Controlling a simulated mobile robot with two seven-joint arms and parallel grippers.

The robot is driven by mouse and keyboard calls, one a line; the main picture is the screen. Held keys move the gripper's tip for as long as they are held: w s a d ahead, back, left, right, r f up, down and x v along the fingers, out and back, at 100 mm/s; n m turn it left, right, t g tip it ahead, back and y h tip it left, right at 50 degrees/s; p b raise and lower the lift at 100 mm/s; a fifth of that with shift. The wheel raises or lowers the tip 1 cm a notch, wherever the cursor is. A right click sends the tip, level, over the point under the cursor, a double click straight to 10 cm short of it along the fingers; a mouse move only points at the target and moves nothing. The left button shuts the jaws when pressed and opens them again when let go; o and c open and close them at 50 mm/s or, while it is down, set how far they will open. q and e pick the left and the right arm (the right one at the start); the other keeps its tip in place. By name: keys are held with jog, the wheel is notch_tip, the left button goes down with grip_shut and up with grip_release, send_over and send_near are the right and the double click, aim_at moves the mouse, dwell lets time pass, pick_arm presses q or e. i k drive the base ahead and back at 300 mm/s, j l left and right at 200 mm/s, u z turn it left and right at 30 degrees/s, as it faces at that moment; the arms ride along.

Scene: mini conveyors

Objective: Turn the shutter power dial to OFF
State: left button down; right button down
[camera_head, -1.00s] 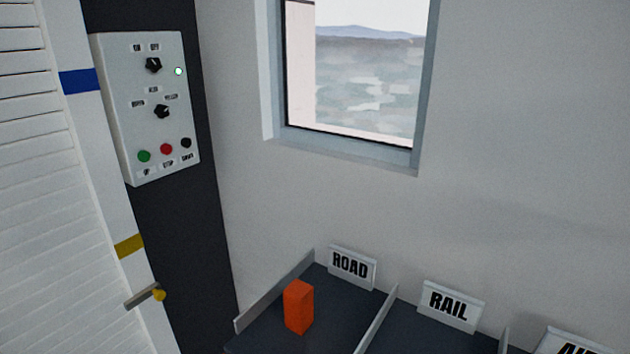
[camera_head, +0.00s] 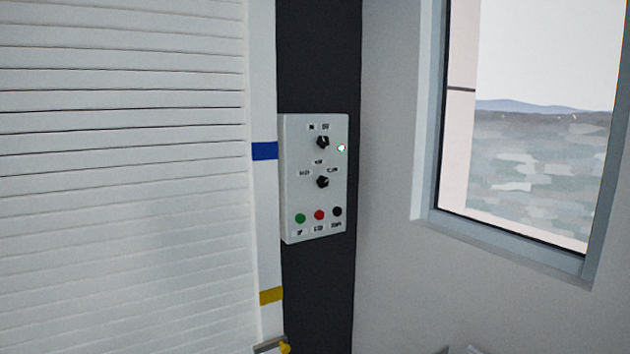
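The shutter control box (camera_head: 333,210) is a pale panel on a dark wall strip, right of the shutter. Its upper black dial (camera_head: 323,142) sits under two small labels, too small to read for certain. A small light (camera_head: 341,148) beside that dial glows pale green-white. A second black dial (camera_head: 322,182) sits lower, with several labels around it. Green (camera_head: 300,218), red (camera_head: 319,214) and black (camera_head: 337,211) buttons line the bottom. Which way the upper dial points is hard to tell. Neither of my grippers is in view.
A white slatted shutter (camera_head: 120,180) fills the left side, its edge post marked with blue (camera_head: 264,151) and yellow (camera_head: 271,295) bands. A small lever with a yellow knob (camera_head: 285,348) sticks out at the bottom. A window (camera_head: 530,150) is at the right.

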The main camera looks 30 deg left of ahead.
aim_at(322, 142)
jog(key=i+j+z, duration=0.3)
jog(key=j, duration=0.35)
jog(key=j+z, duration=0.3)
jog(key=j, duration=0.4)
jog(key=j+z, duration=0.3)
jog(key=j, duration=0.4)
jog(key=i, duration=0.05)
